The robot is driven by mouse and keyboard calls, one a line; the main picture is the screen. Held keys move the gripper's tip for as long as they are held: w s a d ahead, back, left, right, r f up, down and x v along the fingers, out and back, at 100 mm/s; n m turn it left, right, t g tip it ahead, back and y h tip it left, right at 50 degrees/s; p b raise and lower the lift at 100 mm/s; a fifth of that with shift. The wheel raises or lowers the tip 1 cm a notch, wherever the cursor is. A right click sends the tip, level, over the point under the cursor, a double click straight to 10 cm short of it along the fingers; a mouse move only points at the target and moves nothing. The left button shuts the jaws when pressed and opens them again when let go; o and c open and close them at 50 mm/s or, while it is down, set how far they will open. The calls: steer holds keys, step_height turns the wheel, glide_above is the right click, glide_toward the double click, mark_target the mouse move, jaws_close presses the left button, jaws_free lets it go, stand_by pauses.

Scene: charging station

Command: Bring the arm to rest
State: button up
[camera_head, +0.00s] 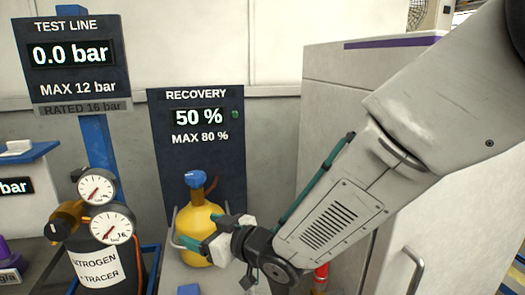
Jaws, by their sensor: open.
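My arm comes in from the upper right and slopes down to the left. My gripper (199,231) is at its lower left end, in front of the yellow cylinder (198,215) with a blue valve (196,180). Its jaws are open and nothing shows between them. The gripper overlaps the cylinder in the picture; I cannot tell if they touch. The lower part of the cylinder is partly hidden.
Behind stands a recovery panel (192,97) reading 50 %. On the left are a test line panel (72,85) reading 0.0 bar, two gauges (111,225) and a nitrogen tracer bottle (97,268). A pale cabinet (335,90) stands behind my arm.

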steer(key=d+f+m+g+h, duration=0.1)
steer(key=d+f+m+h, duration=0.1)
steer(key=d+f+h, duration=0.5)
steer(key=s+d+r+m+g+h, duration=0.1)
steer(key=s+d+h, duration=0.1)
steer(key=d, duration=0.5)
steer(key=s+d+r+m+g+h, duration=0.1)
steer(key=s+d+m+g+h, duration=0.1)
steer(key=d, duration=0.6)
steer(key=s+d+r+m+g+h, duration=0.1)
steer(key=s+d+r+m, duration=0.2)
steer(key=s+d+r, duration=0.2)
steer(key=s+d+r+m+g+h, duration=0.1)
steer(key=s+d+r, duration=0.4)
steer(key=s+d, duration=0.7)
steer(key=shift+s+r+m+g, duration=0.25)
steer(key=shift+s+m+g, duration=0.45)
steer(key=shift+s+m, duration=0.4)
